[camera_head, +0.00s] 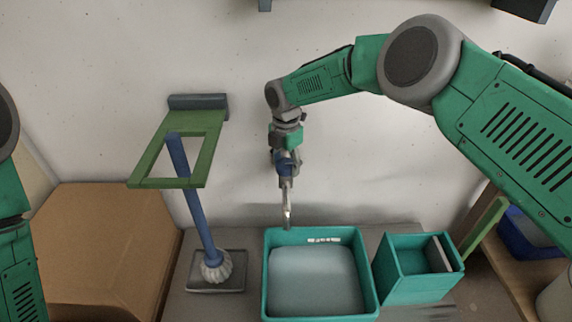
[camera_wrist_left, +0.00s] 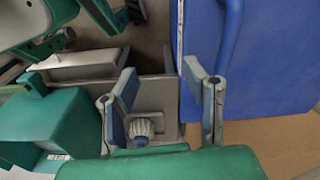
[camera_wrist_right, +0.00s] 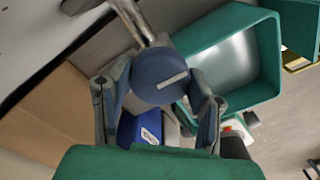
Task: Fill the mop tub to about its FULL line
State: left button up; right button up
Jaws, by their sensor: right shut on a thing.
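The teal mop tub (camera_head: 267,275) stands under the metal tap spout (camera_head: 287,205). Pale water (camera_head: 315,282) covers its floor, its surface just below white marks (camera_head: 323,240) on the far inner wall; their wording is too small to read. My right gripper (camera_head: 284,172) is shut on the round blue tap knob (camera_wrist_right: 158,72), above the tub's back left side. I cannot make out a stream at the spout. In the right wrist view the tub (camera_wrist_right: 262,45) lies at right. My left gripper (camera_wrist_left: 166,100) is open and empty in the left wrist view, outside the head view.
A smaller teal bin (camera_head: 408,290) stands right of the tub. A blue-handled mop (camera_head: 200,222) leans through a green wall frame (camera_head: 150,183), its head on a grey tray (camera_head: 232,284). A cardboard box (camera_head: 105,235) is at left. A blue container (camera_head: 530,235) is far right.

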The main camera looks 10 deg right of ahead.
aim_at(284, 163)
jog(key=shift+w+a+r, duration=0.15)
jog(key=shift+r, duration=0.05)
jog(key=o, duration=1.2)
jog(key=shift+c, duration=0.2)
jog(key=shift+f, duration=0.1)
notch_tip(284, 163, up, 12)
jog(key=shift+f, duration=0.1)
